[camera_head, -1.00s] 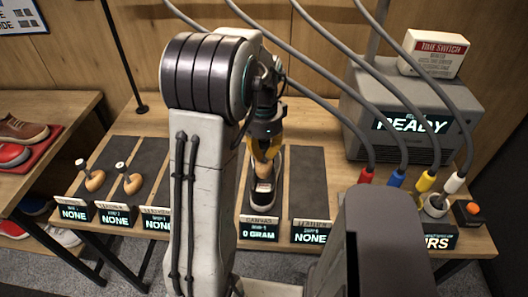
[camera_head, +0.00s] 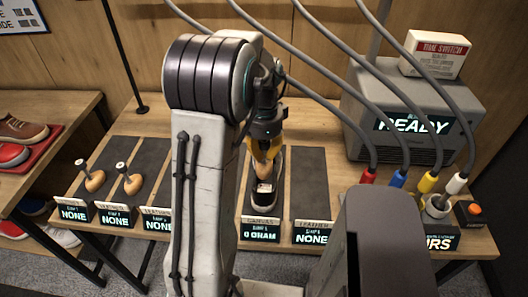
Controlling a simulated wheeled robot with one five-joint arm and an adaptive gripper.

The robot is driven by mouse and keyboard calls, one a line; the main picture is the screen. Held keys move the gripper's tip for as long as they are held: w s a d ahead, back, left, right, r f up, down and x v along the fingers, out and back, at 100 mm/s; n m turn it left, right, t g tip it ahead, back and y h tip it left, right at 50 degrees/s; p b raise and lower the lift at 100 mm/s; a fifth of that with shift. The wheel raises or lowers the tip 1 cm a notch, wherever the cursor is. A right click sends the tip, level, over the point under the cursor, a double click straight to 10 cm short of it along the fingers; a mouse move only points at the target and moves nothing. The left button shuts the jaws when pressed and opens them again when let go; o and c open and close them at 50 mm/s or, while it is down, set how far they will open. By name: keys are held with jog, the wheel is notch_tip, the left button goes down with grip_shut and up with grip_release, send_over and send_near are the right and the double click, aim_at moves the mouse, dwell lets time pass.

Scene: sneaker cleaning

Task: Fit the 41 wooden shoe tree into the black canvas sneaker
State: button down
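A black canvas sneaker (camera_head: 264,198) with a white label patch lies on a dark mat, behind the CANVAS sign (camera_head: 260,230). My gripper (camera_head: 264,158) points down over the sneaker's opening, with yellow fingers. A tan wooden shoe tree (camera_head: 258,172) shows just below and between the fingers, at the sneaker's opening. The gripper appears shut on it. How deep the tree sits in the sneaker is hidden by the fingers and the sneaker's sides. The size mark on the tree is not readable.
The mat (camera_head: 310,184) right of the sneaker is empty. A grey machine (camera_head: 410,125) reading READY, with cables and coloured plugs, stands at the right. Shoes lie on a left table (camera_head: 62,112).

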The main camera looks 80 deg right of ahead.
aim_at(264, 163)
jog(key=shift+f+b, duration=1.85)
jog(key=shift+f, duration=0.7)
jog(key=shift+f+b, duration=2.35)
jog(key=shift+f, duration=0.7)
jog(key=c, duration=1.3)
grip_release()
jog(key=shift+c, duration=0.2)
jog(key=shift+r, duration=0.1)
notch_tip(264, 163, up, 12)
jog(key=shift+f, duration=0.1)
